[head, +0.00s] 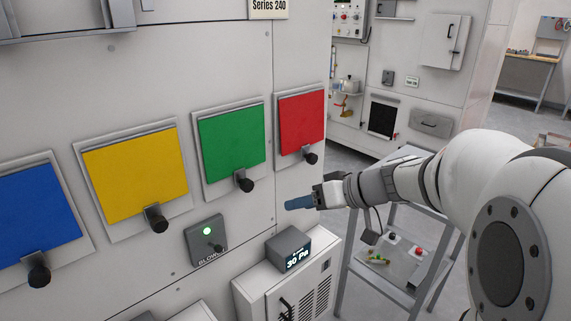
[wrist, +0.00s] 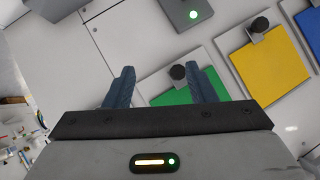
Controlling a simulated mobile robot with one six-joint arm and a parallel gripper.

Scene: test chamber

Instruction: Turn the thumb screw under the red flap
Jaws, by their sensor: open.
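The red flap (head: 302,122) is closed on the white panel, the rightmost in the row of coloured flaps in the head view. Its black thumb screw (head: 310,157) sticks out below its lower edge. My gripper (head: 290,204) has blue fingers and is in front of the panel, below the red flap and its screw in the picture, holding nothing. In the wrist view my gripper (wrist: 160,68) is open, with the fingers apart. The green flap (wrist: 184,97) and its black screw (wrist: 178,72) show behind the fingers there. The red flap is not visible in the wrist view.
Yellow (head: 135,169) and blue (head: 38,210) flaps with black screws are to the left. A blower switch box (head: 206,240) with a green light sits below. A pressure display (head: 290,250) stands on a white cabinet under my gripper. A grey trolley (head: 400,258) is to the right.

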